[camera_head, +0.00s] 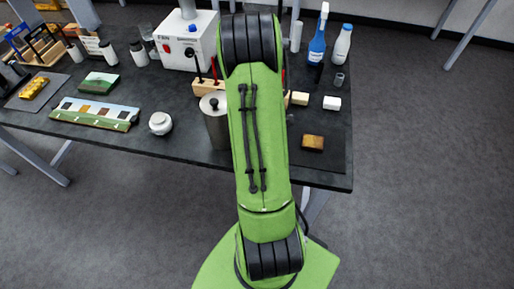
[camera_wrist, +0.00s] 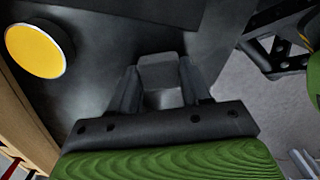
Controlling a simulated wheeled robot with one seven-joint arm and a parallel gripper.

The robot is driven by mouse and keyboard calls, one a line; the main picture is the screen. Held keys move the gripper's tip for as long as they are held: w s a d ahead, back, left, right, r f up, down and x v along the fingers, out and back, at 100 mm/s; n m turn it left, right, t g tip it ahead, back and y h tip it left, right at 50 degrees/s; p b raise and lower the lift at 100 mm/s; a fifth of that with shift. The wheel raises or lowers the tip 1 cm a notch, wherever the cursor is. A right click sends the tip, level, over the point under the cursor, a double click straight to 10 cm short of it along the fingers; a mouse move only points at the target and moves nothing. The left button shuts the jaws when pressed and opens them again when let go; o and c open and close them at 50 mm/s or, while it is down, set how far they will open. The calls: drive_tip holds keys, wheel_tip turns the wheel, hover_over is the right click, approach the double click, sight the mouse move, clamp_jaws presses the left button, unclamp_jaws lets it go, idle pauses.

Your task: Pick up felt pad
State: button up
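A small grey block, seemingly the felt pad (camera_wrist: 160,67), shows in the wrist view between the fingertips of my gripper (camera_wrist: 160,87). One dark finger stands on each side of it, close to its edges. I cannot tell whether the fingers press on it or only stand around it. In the head view my green arm reaches over the table and hides the gripper and this block.
The dark table (camera_head: 185,148) carries a metal canister (camera_head: 215,128) and a white jar (camera_head: 160,123) left of my arm. The wrist view shows a yellow disc (camera_wrist: 36,50).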

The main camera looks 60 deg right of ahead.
drive_tip(key=c, duration=0.5)
wheel_tip(320, 180, up, 10)
drive_tip(key=shift+r+p, duration=0.1)
drive_tip(key=shift+p, duration=0.8)
drive_tip(key=o, duration=0.5)
drive_tip(key=c, duration=0.3)
